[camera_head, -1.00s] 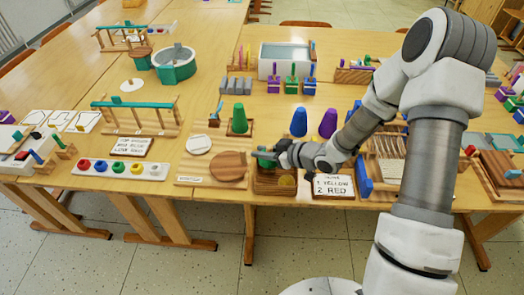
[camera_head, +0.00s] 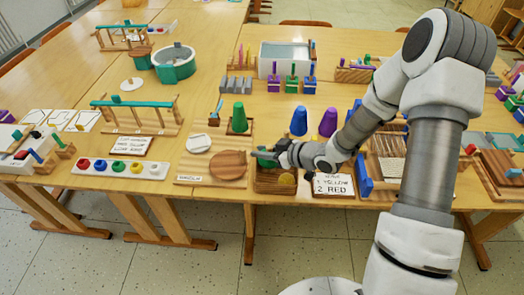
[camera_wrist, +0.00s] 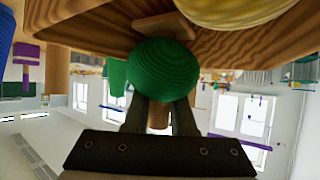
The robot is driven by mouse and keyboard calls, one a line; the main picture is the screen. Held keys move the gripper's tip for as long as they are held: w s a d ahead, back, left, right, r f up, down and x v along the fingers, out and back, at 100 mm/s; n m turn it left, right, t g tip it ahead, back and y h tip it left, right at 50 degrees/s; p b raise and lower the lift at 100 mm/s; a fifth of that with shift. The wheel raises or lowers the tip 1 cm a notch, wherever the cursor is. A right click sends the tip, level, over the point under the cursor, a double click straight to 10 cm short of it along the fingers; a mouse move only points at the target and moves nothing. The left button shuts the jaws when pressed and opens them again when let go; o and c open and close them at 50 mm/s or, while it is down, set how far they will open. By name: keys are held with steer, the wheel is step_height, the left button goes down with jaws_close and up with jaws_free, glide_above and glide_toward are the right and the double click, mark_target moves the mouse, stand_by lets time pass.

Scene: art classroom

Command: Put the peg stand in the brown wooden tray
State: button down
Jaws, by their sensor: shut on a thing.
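The brown wooden tray (camera_head: 276,190) is at the front edge of the table, with a round yellow piece (camera_head: 287,179) inside. My gripper (camera_head: 268,157) is over the tray's back-left part. In the wrist view, my gripper (camera_wrist: 158,118) is shut on what looks like the peg stand (camera_wrist: 163,70), a green ball with a wooden stem between the fingers. The tray's wood (camera_wrist: 80,30) and the yellow piece (camera_wrist: 235,10) fill the top of the wrist view. Whether the stand touches the tray is hidden.
A board with a wooden disc (camera_head: 228,165) lies left of the tray, and a lettered card (camera_head: 333,185) lies right. The table is crowded around the tray.

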steer(key=shift+s+f, duration=0.1)
steer(key=shift+f, duration=0.25)
steer(key=shift+s+d+f+b, duration=0.15)
steer(key=shift+s+f+b, duration=0.05)
steer(key=shift+f+b, duration=0.4)
steer(key=c, duration=0.7)
jaws_free()
steer(key=shift+f, duration=0.1)
steer(key=shift+d, duration=0.1)
steer(key=p+v, duration=0.1)
steer(key=v, duration=0.4)
steer(key=r+p+v, duration=0.1)
steer(key=v, duration=0.5)
steer(key=p+v, duration=0.2)
steer(key=v, duration=0.4)
steer(key=shift+w+a+r, duration=0.2)
steer(key=shift+a+r, duration=0.05)
